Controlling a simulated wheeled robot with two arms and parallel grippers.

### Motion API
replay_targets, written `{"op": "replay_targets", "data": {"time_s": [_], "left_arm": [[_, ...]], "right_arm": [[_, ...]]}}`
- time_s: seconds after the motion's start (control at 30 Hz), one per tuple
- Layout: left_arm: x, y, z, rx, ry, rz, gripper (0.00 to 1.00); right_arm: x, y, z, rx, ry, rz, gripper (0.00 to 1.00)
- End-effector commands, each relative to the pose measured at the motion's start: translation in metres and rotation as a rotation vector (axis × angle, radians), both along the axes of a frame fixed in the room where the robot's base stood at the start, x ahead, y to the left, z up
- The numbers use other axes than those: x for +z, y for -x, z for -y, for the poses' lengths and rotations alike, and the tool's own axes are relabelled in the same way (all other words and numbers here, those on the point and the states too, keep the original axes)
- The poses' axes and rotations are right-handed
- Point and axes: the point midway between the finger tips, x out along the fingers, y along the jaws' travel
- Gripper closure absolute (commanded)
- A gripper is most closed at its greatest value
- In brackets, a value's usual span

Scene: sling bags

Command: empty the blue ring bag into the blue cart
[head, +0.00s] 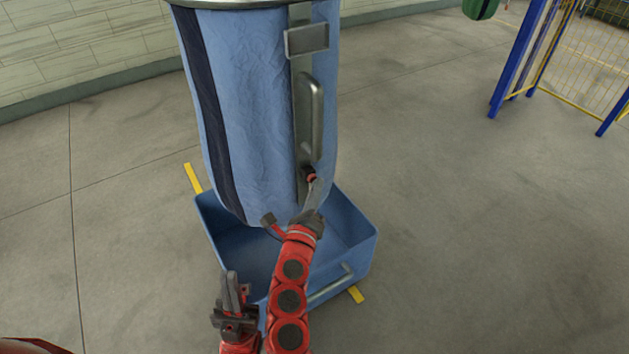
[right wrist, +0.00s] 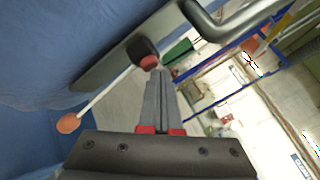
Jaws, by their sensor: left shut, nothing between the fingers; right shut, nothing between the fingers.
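The blue ring bag (head: 255,110) hangs upright over the blue cart (head: 362,247), its metal ring (head: 235,3) at the top. A grey strip with a handle (head: 312,110) runs down its side. At the strip's lower end is a dark pivot with a red centre (head: 311,175), also in the right wrist view (right wrist: 148,60). There, a pale rod with an orange end (right wrist: 68,124) reaches from it. My right gripper (head: 316,186) is shut and empty, its tips close to the pivot; contact is unclear. My left gripper (head: 233,278) is shut and empty by the cart's front left.
Yellow floor marks (head: 193,178) show beside the cart. A pale wall (head: 80,45) runs behind. The floor on both sides is clear.

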Motion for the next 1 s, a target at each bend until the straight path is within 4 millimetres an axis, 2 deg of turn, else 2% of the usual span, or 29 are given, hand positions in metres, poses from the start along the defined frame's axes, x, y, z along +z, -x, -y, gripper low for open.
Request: {"op": "replay_targets", "data": {"time_s": [0.57, 1.0], "left_arm": [[-0.001, 0.000, 0.000, 0.000, 0.000, 0.000, 1.00], [0.001, 0.000, 0.000, 0.000, 0.000, 0.000, 1.00]], "right_arm": [[0.000, -0.002, -0.002, 0.002, 0.000, 0.001, 1.00], [0.000, 0.013, 0.009, 0.001, 0.000, 0.000, 1.00]]}}
